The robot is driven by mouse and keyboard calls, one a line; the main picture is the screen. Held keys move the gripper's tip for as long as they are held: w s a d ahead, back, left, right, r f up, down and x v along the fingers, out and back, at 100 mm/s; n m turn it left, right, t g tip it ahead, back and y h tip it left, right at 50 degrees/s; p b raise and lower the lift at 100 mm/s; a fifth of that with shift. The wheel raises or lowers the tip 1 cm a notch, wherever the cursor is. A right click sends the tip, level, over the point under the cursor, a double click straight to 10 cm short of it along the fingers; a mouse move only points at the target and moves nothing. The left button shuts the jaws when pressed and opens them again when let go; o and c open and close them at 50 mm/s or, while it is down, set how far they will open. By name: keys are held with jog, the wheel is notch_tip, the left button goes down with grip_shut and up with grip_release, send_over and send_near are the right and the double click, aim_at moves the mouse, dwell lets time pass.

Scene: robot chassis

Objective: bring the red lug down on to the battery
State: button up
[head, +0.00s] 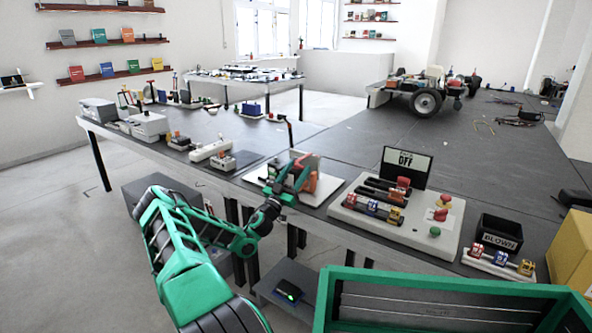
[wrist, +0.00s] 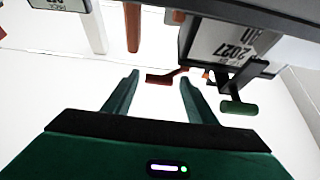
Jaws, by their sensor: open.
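The red lug (wrist: 160,78) is a small bent dark-red piece. In the wrist view it shows between and just beyond the two green fingertips of my gripper (wrist: 160,84). The fingers are apart, and I see no clear contact with it. The battery appears to be the dark block (wrist: 200,42) with a white upside-down label reading 2027, above and right of the lug. In the head view my gripper (head: 291,176) is over the white board (head: 254,179) at the bench's near edge. It hides much of the orange-and-grey fixture there, and the lug cannot be made out.
A black bar with a green handle (wrist: 238,107) lies close to the right finger in the wrist view. In the head view, a switch panel (head: 378,226) with an OFF sign (head: 407,168) stands right of my gripper. A black BLOWN bin (head: 499,238) is further right.

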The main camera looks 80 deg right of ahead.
jog(key=v, duration=0.9)
jog(key=shift+a+f, duration=0.15)
jog(key=shift+a, duration=0.05)
